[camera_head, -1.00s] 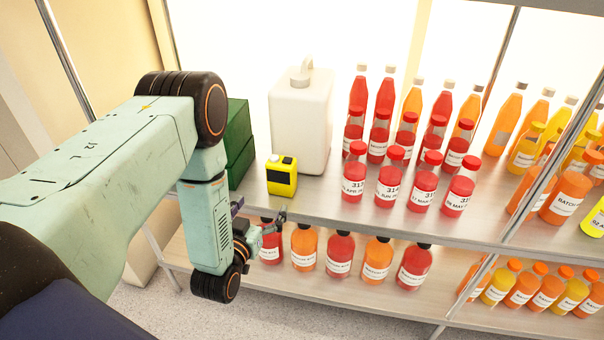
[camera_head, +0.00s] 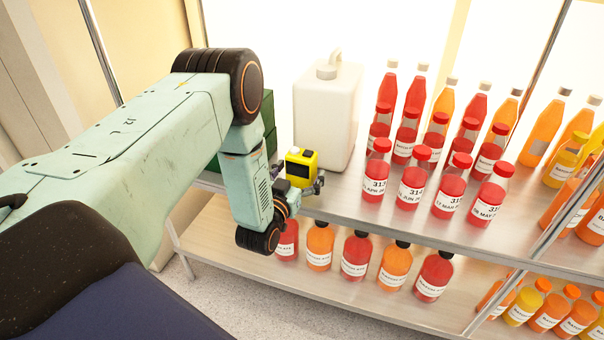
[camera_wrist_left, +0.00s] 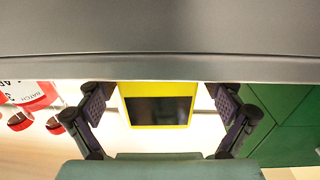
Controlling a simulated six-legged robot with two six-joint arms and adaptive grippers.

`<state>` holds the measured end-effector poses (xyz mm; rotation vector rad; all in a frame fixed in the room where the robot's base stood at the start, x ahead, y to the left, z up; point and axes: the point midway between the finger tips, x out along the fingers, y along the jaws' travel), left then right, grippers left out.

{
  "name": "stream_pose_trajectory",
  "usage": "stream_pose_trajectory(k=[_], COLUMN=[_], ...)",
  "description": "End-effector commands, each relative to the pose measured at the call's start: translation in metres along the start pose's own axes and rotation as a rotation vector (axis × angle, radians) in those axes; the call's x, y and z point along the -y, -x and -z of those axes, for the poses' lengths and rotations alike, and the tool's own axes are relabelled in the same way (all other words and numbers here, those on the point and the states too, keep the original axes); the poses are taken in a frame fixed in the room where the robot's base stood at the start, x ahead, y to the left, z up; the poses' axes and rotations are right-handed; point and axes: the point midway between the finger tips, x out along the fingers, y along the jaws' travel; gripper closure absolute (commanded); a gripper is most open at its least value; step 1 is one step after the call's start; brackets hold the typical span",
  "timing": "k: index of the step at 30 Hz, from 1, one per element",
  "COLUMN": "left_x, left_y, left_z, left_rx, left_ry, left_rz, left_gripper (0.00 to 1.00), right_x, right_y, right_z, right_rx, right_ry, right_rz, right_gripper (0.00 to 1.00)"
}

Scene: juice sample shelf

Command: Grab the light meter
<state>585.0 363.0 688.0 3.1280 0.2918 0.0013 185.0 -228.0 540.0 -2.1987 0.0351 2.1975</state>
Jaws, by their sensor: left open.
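The light meter (camera_head: 300,166) is a small yellow box with a dark screen, standing on the upper shelf in front of the white jug. My left gripper (camera_head: 305,187) is at the shelf's front edge, right by the meter in the head view. In the left wrist view the meter (camera_wrist_left: 158,105) shows between the two open fingers of the left gripper (camera_wrist_left: 159,106), with gaps on both sides. The fingers do not appear to touch it. The meter's lower part is partly hidden by the gripper in the head view. My right gripper is not in view.
A white jug (camera_head: 325,118) stands behind the meter. Green boxes (camera_head: 268,125) are to the left, partly behind my arm; they also show in the left wrist view (camera_wrist_left: 285,148). Red juice bottles (camera_head: 375,177) stand to the right. More bottles (camera_head: 356,256) fill the lower shelf.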

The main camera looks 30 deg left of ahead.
Motion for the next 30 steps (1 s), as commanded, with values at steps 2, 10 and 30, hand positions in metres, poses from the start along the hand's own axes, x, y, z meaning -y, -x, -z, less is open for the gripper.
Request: stream_pose_trajectory(k=[2,10,30], left_x=[-0.0011,-0.0033,-0.003], left_y=[-0.0038,-0.0052,-0.0046], left_z=[0.0004,0.0007,0.0003], left_rx=[-0.001,0.0,0.001], left_ry=[0.0,0.0,0.0], left_rz=[-0.001,-0.002,-0.001], left_gripper=[0.08,0.14,0.7], right_x=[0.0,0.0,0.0], right_y=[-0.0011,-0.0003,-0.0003], right_z=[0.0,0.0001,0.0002], right_rx=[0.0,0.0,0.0], right_ry=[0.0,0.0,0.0], right_rz=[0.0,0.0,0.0], right_gripper=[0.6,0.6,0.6])
